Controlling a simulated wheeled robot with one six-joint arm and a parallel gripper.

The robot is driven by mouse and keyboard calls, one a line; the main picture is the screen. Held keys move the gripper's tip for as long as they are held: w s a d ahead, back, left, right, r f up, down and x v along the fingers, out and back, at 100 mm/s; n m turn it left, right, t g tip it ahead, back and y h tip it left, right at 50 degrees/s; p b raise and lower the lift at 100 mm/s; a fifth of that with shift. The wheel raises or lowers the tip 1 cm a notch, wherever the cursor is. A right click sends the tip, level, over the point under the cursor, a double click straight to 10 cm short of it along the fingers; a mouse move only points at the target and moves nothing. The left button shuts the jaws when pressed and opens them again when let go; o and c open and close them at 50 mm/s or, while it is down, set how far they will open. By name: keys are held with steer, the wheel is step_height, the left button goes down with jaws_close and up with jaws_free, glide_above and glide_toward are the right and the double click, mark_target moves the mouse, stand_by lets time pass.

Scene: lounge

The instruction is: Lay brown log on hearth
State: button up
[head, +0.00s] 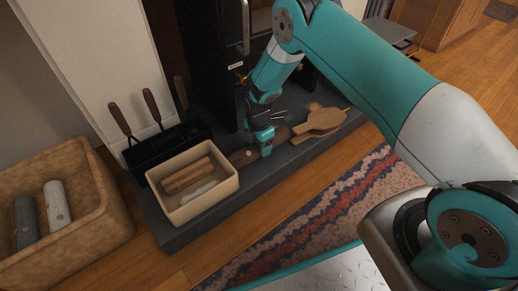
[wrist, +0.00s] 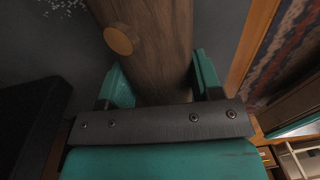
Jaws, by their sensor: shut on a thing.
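The brown log (head: 241,156) is held in my gripper (head: 264,141), low over the dark grey hearth (head: 256,182), between a cream box and a wooden bellows. In the head view the gripper hides part of the log. In the wrist view the log (wrist: 152,50), with a round pale knot on its side, lies between the two teal fingers of my gripper (wrist: 163,80). The fingers are shut on it. I cannot tell whether the log touches the hearth.
The cream box (head: 211,201) with wood sticks stands left of the log. The bellows (head: 319,122) lies to its right. A black stand (head: 139,157) with several wooden-handled tools is at the back left.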

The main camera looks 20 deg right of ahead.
steer(key=shift+w+d, duration=0.1)
steer(key=shift+w, duration=0.05)
steer(key=o, duration=1.2)
steer(key=shift+f, duration=0.1)
steer(key=r+p, duration=0.2)
steer(key=r, duration=0.2)
steer(key=r+p, duration=0.3)
steer(key=shift+w+r, duration=0.2)
steer(key=shift+r, duration=0.2)
steer(key=shift+f, duration=0.1)
